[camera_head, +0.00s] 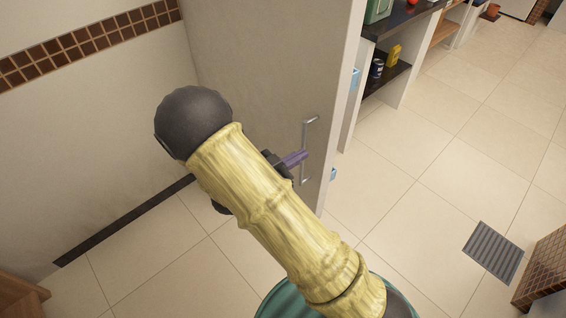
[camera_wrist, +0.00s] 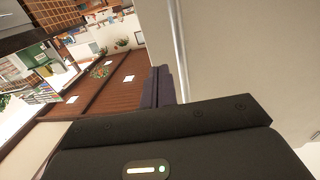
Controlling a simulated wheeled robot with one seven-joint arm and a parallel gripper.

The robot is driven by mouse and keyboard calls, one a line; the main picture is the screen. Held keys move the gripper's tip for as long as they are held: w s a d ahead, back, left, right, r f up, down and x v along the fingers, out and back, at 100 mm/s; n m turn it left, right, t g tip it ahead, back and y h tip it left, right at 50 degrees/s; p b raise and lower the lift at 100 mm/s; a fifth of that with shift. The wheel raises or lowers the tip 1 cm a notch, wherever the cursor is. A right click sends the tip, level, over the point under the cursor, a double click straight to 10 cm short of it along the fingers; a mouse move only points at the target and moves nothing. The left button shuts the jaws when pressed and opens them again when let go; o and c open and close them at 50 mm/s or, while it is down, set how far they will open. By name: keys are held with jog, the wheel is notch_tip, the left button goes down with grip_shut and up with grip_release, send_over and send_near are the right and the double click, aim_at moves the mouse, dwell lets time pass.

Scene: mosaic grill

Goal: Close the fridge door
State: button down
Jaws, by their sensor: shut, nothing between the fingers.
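The fridge door (camera_head: 275,60) is a tall beige-grey panel standing open, its outer face towards me. Light blue items show past its right edge, on the inner side. A vertical silver handle (camera_head: 305,150) is near that edge. My gripper (camera_head: 298,158) has purple fingers, shut and empty, in front of the door beside the handle's lower half. In the wrist view the fingers (camera_wrist: 162,86) are together, just left of the long handle bar (camera_wrist: 179,50), with the door (camera_wrist: 235,50) filling the right side. I cannot tell whether they touch the handle. My arm hides the door's lower left part.
A dark shelf unit (camera_head: 385,80) with cans and boxes stands behind the door at the upper right. The tiled floor (camera_head: 430,200) to the right is clear, with a grey floor grate (camera_head: 493,252).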

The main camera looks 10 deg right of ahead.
aim_at(323, 143)
jog(key=x, duration=0.5)
jog(key=shift+w+d+p, duration=0.15)
jog(key=shift+d+p, duration=0.1)
jog(key=shift+p, duration=0.1)
jog(key=shift+d, duration=0.1)
